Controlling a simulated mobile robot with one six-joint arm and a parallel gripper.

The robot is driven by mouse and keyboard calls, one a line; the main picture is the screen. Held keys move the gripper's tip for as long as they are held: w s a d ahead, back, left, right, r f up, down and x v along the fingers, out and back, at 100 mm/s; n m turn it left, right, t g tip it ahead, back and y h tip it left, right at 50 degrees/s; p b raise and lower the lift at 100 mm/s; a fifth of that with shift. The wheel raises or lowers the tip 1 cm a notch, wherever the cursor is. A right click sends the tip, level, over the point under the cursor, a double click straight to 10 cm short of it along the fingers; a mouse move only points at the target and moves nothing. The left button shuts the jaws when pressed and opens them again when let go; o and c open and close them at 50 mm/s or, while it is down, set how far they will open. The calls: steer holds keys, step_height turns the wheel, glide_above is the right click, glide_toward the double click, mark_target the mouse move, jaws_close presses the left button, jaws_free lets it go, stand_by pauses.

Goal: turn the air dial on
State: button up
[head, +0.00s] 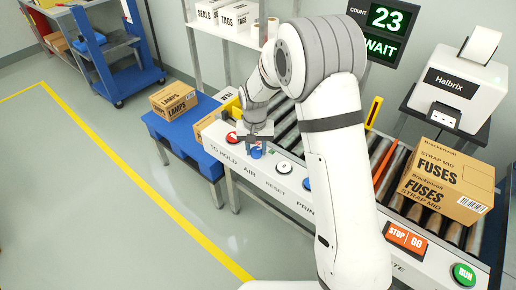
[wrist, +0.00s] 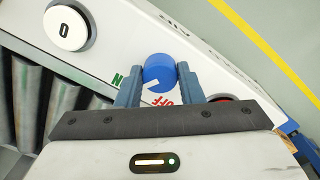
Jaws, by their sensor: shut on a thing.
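The air dial is a round blue knob (wrist: 159,68) on the white panel, above the AIR label in the head view. It also shows in the head view (head: 256,153), under my gripper (head: 258,142). In the wrist view my gripper (wrist: 158,78) is shut on the dial, one finger on each side. The dial's white mark points down and slightly left, between the green ON lettering (wrist: 118,79), partly hidden by the left finger, and the red OFF lettering (wrist: 165,101).
A red button (head: 232,138) is left of the dial and a white button (head: 284,167) right of it. A FUSES box (head: 440,185) sits on the rollers. The display reads 23, WAIT.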

mark_target(255, 150)
steer(key=shift+w+r, duration=0.2)
steer(key=shift+w, duration=0.05)
steer(key=o, duration=0.6)
steer(key=shift+a, duration=0.1)
steer(key=o, duration=0.4)
steer(key=shift+s+f, duration=0.1)
steer(key=shift+f, duration=0.05)
step_height(255, 150, up, 8)
steer(key=shift+f, duration=0.25)
steer(key=shift+r, duration=0.15)
